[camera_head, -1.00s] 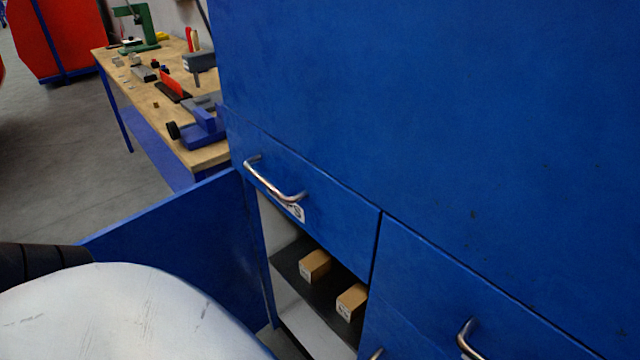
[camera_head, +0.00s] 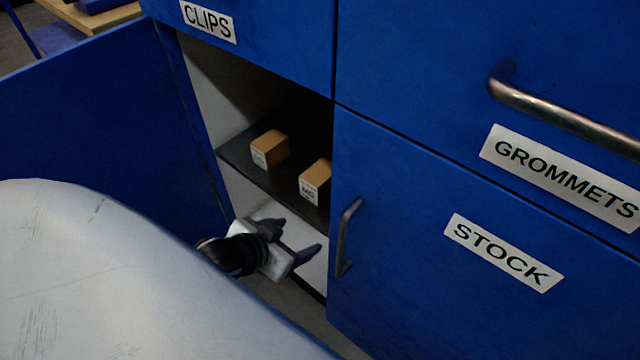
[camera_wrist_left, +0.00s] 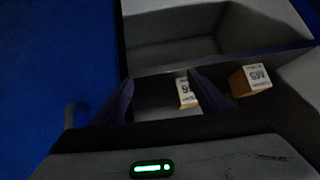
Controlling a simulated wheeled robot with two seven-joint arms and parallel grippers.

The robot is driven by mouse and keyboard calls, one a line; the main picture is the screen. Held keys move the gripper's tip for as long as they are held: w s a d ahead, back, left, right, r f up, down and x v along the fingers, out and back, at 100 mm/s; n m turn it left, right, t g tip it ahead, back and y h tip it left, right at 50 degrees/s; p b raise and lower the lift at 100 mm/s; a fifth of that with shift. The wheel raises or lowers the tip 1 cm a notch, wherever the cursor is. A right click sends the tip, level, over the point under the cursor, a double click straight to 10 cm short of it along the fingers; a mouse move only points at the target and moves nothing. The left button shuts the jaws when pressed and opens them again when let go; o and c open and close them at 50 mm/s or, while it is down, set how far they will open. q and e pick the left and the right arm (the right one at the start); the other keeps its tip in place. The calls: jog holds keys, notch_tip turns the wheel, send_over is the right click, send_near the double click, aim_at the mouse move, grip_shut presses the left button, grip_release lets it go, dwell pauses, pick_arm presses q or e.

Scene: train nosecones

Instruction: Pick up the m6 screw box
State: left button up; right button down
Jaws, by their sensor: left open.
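The m6 screw box (camera_head: 315,182) is a small tan box with a white label. It sits on the dark shelf in the open cabinet, to the right of a similar box, close to the opening's right side. My left gripper (camera_head: 298,238) is open and empty, below and in front of the shelf, apart from the boxes. In the left wrist view the m6 box (camera_wrist_left: 186,92) shows between the open fingers, partly hidden by one finger. My right gripper is in neither view.
The similar tan box (camera_head: 270,150), marked M5 in the wrist view, stands on the same shelf (camera_head: 240,158). The open blue door (camera_head: 100,110) is at the left. The closed STOCK door (camera_head: 430,220) with its handle (camera_head: 346,238) bounds the right.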

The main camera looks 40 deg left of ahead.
aim_at(320, 171)
pick_arm(q)
jog(key=w+a+r+t, duration=0.1)
jog(key=w+a, duration=0.1)
jog(key=w, duration=0.2)
jog(key=w+a+r+t+h+b, duration=0.1)
jog(key=w+a+t, duration=0.1)
jog(key=w, duration=0.2)
jog(key=w+a+r+t+b, duration=0.1)
jog(key=w+a, duration=0.1)
jog(key=w, duration=0.2)
jog(key=shift+w+a+r+t+h, duration=0.1)
jog(key=shift+a+r+t+h, duration=0.2)
jog(key=shift+a, duration=0.1)
jog(key=shift+w+f, duration=0.2)
jog(key=shift+w, duration=0.25)
jog(key=b+x, duration=0.1)
jog(key=x, duration=0.2)
jog(key=b+x, duration=0.1)
jog(key=x, duration=0.1)
jog(key=shift+s+d+f+b, duration=0.15)
jog(key=shift+d+f+b, duration=0.1)
jog(key=shift+b, duration=0.1)
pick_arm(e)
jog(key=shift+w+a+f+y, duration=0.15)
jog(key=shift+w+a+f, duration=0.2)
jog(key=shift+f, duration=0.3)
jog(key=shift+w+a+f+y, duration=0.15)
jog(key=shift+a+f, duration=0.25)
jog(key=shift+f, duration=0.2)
